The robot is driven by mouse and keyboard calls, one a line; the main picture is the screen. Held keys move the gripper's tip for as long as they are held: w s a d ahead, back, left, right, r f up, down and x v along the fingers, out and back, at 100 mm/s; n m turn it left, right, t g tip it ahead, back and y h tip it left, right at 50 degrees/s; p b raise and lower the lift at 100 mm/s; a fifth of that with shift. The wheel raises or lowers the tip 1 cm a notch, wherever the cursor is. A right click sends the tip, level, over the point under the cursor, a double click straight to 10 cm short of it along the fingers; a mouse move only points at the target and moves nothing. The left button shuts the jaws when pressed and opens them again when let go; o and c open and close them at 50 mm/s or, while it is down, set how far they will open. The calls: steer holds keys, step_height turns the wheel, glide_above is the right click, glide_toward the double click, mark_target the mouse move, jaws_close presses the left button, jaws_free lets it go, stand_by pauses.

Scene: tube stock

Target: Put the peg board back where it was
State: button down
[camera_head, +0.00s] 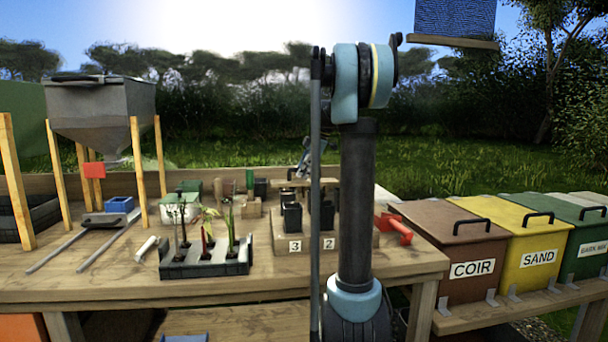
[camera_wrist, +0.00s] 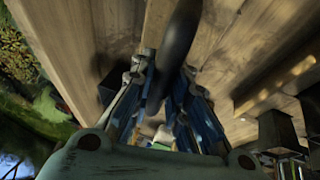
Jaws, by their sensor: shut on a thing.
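In the head view, a flat wooden piece (camera_head: 294,184), which looks like the peg board, is level above dark pots. My gripper (camera_head: 309,160) is just above it, partly hidden behind my arm. In the wrist view, my gripper's fingers (camera_wrist: 165,72) are shut around a dark rounded bar (camera_wrist: 180,35), seemingly the board's handle. The board's right part and any pegs are hidden. I cannot tell whether it touches the pots.
A wooden block (camera_head: 290,246) labelled 3 and 2 holds dark pots (camera_head: 292,217). A seedling tray (camera_head: 205,262) is at its left, a red item (camera_head: 398,229) at its right. Labelled bins (camera_head: 455,235) stand further right. A grey hopper (camera_head: 105,110) stands at the left.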

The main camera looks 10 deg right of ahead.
steer(key=shift+f, duration=0.55)
steer(key=c, duration=1.6)
jaws_free()
steer(key=shift+o, duration=0.2)
steer(key=shift+r, duration=0.55)
steer(key=v, duration=1.2)
